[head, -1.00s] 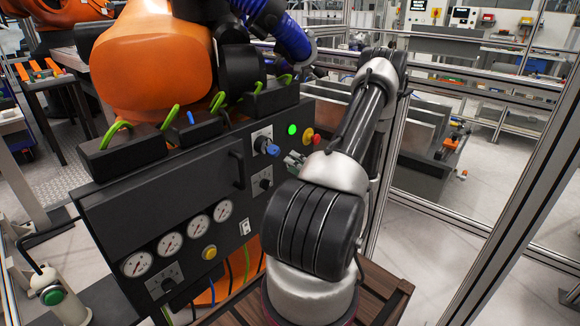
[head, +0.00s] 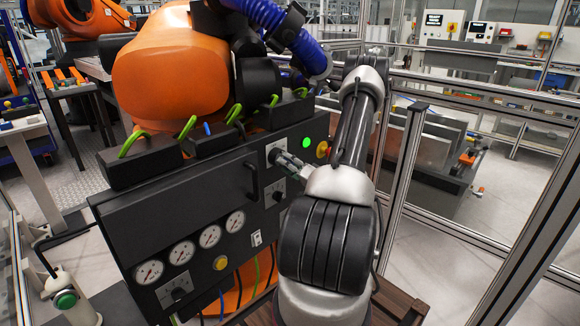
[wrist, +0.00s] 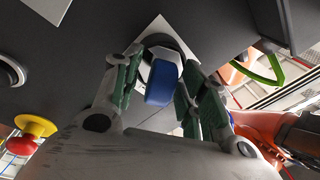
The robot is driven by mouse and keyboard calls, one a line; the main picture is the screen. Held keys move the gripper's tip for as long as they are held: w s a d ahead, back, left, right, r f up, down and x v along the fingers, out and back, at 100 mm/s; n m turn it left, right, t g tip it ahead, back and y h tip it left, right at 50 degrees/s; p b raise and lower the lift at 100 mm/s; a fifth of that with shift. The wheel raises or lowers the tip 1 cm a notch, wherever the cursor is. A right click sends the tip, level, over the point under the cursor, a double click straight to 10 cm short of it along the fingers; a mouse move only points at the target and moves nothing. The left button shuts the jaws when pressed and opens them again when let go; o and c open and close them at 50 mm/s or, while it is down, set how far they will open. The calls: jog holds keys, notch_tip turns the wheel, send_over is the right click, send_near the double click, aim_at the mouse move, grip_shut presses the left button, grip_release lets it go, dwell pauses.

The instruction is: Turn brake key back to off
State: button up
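The blue brake key (wrist: 160,84) sits on a round silver switch with a white plate on the dark panel (head: 172,210). In the wrist view it stands between the two green-padded fingers of my gripper (wrist: 163,90). The fingers are spread, one on each side of the key. A gap shows on the left side; the right finger is very close, and I cannot tell if it touches. In the head view my gripper (head: 284,160) is at the upper right switch plate and hides the blue key.
A second rotary switch (head: 275,193) is just below. A green lamp (head: 306,143) and a yellow and red button (head: 322,150) are to the right. A handle (head: 252,180) juts out to the left. A metal fence post (head: 402,170) stands right of my arm.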

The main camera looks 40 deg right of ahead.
grip_shut()
jog(key=n, duration=0.2)
jog(key=n+y, duration=0.1)
jog(key=n, duration=0.2)
jog(key=shift+d+n, duration=0.2)
jog(key=shift+n, duration=0.6)
jog(key=n, duration=0.4)
jog(key=shift+d+r+g+y, duration=0.1)
jog(key=shift+g+y, duration=0.3)
jog(key=n, duration=0.3)
jog(key=shift+d+n, duration=0.1)
jog(key=shift+n, duration=0.2)
jog(key=shift+o, duration=1.2)
grip_release()
